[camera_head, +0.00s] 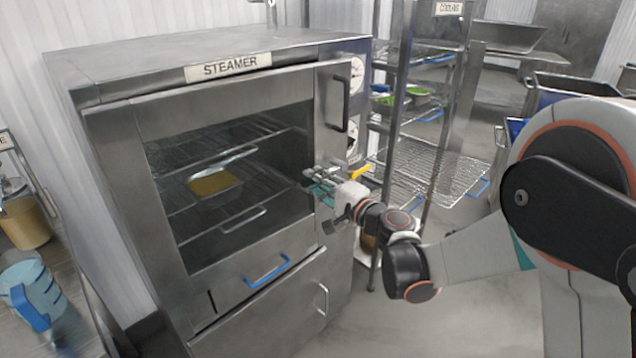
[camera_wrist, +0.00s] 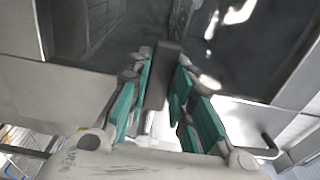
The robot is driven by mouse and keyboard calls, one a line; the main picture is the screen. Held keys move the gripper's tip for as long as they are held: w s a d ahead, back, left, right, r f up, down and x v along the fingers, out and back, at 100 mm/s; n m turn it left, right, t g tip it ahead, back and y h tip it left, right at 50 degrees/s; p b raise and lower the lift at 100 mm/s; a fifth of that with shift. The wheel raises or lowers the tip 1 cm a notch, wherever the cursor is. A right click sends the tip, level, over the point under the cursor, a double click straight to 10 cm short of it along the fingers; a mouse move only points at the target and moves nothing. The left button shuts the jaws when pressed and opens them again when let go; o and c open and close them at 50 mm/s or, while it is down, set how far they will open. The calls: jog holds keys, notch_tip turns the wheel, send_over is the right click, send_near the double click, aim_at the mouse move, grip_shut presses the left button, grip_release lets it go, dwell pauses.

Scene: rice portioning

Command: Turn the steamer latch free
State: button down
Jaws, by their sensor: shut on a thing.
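The steamer (camera_head: 120,200) stands at the left with its glass-windowed door (camera_head: 225,110) shut. A dark vertical door handle (camera_head: 345,104) is at the upper right of the door. My gripper (camera_head: 318,188) is at the door's right edge, below that handle. In the wrist view my gripper (camera_wrist: 163,90) has its green-padded fingers on both sides of a dark bar, the latch (camera_wrist: 164,68). It is shut on the latch. In the head view the fingers hide the latch, so its angle is hard to tell there.
A pan of yellow food (camera_head: 213,186) sits on a rack inside the steamer. A blue handle (camera_head: 265,272) is low on the front. Wire shelves (camera_head: 440,172) stand close at the right. A blue-handled container (camera_head: 35,295) is at the lower left. Floor in front is clear.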

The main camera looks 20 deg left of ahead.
dwell(0.3)
jog(key=c, duration=1.4)
grip_release()
jog(key=shift+d, duration=0.1)
jog(key=v, duration=1.2)
jog(key=s+d+n+h, duration=0.2)
jog(key=s+d+h, duration=0.3)
jog(key=d, duration=0.7)
jog(key=s+d+n+g+h, duration=0.1)
jog(key=s+d+h, duration=0.4)
jog(key=s+d, duration=0.5)
jog(key=s+d+n+h, duration=0.2)
jog(key=s+d+h, duration=0.3)
jog(key=d, duration=1)
jog(key=shift+s+d+f+n+h, duration=0.15)
jog(key=shift+s+n+h, duration=0.2)
jog(key=shift+s, duration=0.85)
